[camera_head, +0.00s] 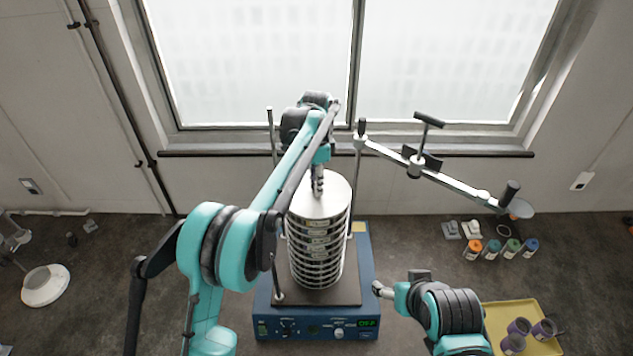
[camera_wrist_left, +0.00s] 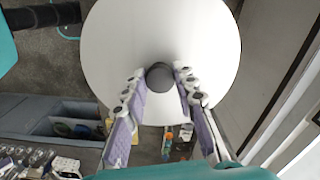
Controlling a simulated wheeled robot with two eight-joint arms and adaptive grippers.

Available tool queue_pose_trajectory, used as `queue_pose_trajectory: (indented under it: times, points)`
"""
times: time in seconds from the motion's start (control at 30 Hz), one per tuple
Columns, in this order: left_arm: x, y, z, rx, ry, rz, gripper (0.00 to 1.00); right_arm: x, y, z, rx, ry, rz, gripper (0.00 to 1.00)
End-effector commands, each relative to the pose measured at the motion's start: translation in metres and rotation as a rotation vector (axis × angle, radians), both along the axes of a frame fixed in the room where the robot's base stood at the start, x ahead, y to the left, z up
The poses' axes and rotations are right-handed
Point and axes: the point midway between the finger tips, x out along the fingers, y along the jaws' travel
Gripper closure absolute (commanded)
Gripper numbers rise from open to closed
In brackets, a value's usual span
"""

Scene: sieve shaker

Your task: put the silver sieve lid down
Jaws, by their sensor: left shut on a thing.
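The silver sieve lid (camera_head: 334,202) is a pale round disc at the top of the sieve stack (camera_head: 317,252). In the left wrist view the lid (camera_wrist_left: 160,30) fills the upper middle, with a dark round knob (camera_wrist_left: 159,76) at its centre. My left gripper (camera_head: 317,190) comes down from above and is shut on the knob, one finger on each side. Whether the lid touches the top sieve or hovers just above it, I cannot tell. My right arm is at the lower right; its hand (camera_head: 384,290) is small beside the shaker, and its jaw state is unclear.
The stack stands on the blue shaker base (camera_head: 352,328), between upright rods. A clamp bar (camera_head: 440,178) with black handles is swung out to the right. Several small jars (camera_head: 492,249) stand at the right. A yellow tray (camera_head: 548,346) holds purple cups at the lower right.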

Motion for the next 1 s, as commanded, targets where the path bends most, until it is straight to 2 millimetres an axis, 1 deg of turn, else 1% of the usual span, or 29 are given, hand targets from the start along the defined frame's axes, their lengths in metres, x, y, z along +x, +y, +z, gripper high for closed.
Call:
queue_pose_trajectory:
  times: [0.17, 0.2, 0.23, 0.27, 0.53, 0.67, 0.77, 1.0]
  points:
    - [0.000, 0.000, -0.003, 0.000, 0.000, 0.000, 1.00, 0.000, 0.000, -0.002, 0.000, 0.000, 0.000, 0.26]
    - [0.000, 0.000, -0.002, 0.000, 0.000, 0.000, 0.65, 0.000, 0.000, -0.002, 0.000, 0.000, 0.000, 0.26]
    - [0.000, 0.000, -0.002, 0.000, 0.000, 0.000, 0.57, 0.000, 0.000, -0.002, 0.000, 0.000, 0.000, 0.26]
    - [0.000, 0.000, -0.002, 0.000, 0.000, 0.000, 0.52, 0.000, 0.000, -0.002, 0.000, 0.000, 0.000, 0.26]
    - [0.000, 0.000, -0.001, 0.000, 0.000, 0.000, 0.52, 0.000, 0.000, -0.001, 0.000, 0.000, 0.000, 0.26]
    - [0.000, 0.000, 0.005, 0.000, 0.000, 0.000, 0.52, 0.000, 0.000, -0.001, 0.000, 0.000, 0.000, 0.26]
    - [0.000, 0.000, 0.019, 0.000, 0.000, 0.000, 0.52, 0.000, 0.000, -0.003, 0.000, 0.000, 0.000, 0.26]
    - [0.001, 0.000, 0.072, 0.000, 0.000, 0.000, 0.52, 0.000, 0.000, -0.006, 0.000, 0.000, 0.000, 0.26]
